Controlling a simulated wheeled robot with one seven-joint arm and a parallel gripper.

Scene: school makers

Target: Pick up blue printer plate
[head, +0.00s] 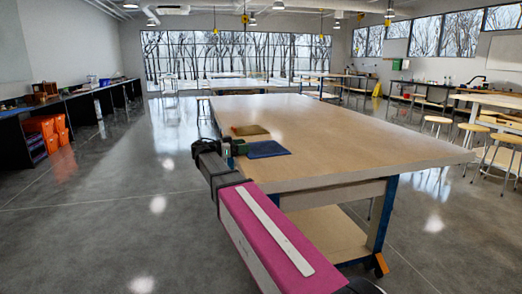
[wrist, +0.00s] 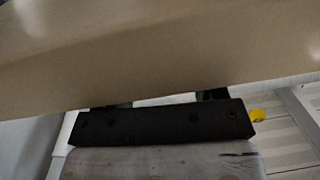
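The blue printer plate (head: 265,149) is a flat dark-blue sheet lying on the near left corner of the large wooden table (head: 350,130). My gripper (head: 233,152) is at the table's left edge, just left of the plate, with a small gap seeming to lie between them. In the wrist view a black bar of my gripper (wrist: 162,104) crosses the picture, with two dark finger parts wide apart behind it and nothing seen between them. The plate does not show in the wrist view.
A brown-gold plate (head: 250,130) lies just behind the blue one. The rest of the tabletop is bare. The table's edge fills the upper wrist view (wrist: 160,50). Orange bins (head: 42,135) stand far left and stools (head: 475,135) on the right. The floor left of the table is clear.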

